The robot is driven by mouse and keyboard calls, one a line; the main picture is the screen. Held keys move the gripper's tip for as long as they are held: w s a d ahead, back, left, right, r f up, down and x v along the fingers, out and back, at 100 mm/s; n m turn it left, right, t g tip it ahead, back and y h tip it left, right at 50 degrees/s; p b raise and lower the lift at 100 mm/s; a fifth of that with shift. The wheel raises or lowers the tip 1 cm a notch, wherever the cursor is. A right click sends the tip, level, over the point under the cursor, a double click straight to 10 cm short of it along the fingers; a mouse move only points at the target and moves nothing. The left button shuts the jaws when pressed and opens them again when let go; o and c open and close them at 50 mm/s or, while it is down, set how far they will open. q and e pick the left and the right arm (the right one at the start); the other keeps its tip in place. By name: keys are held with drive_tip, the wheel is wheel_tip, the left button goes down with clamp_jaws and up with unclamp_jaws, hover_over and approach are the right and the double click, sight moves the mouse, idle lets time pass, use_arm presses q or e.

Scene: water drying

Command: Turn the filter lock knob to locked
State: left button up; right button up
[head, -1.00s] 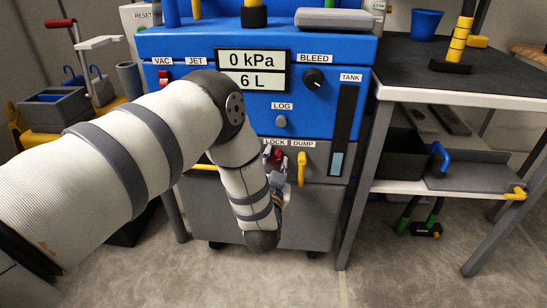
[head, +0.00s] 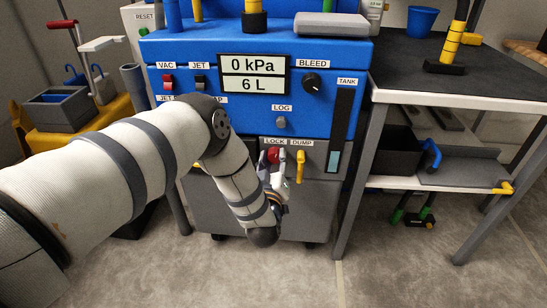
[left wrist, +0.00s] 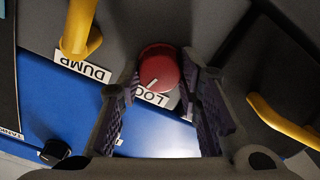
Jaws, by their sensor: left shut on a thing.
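The filter lock knob is a round red knob (head: 272,155) on the grey lower panel of the blue machine, by the LOCK label (head: 274,142). In the left wrist view the red knob (left wrist: 160,66) has a short white mark near its lower edge, slanted beside the partly covered label. My left gripper (head: 279,172) reaches the panel from below. In the left wrist view its two dark ridged fingers (left wrist: 162,84) stand on either side of the knob, shut on it. My right gripper is in neither view.
A yellow DUMP handle (head: 300,166) hangs just right of the knob; it also shows in the left wrist view (left wrist: 80,28). The BLEED dial (head: 311,82) and LOG button (head: 281,122) are above. A table (head: 470,98) with a lower shelf stands at right.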

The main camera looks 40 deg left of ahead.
use_arm(q)
drive_tip(key=shift+n, duration=1.5)
drive_tip(key=shift+p, duration=0.3)
drive_tip(key=o, duration=1.1)
drive_tip(key=shift+o, duration=0.2)
drive_tip(key=v, duration=1.2)
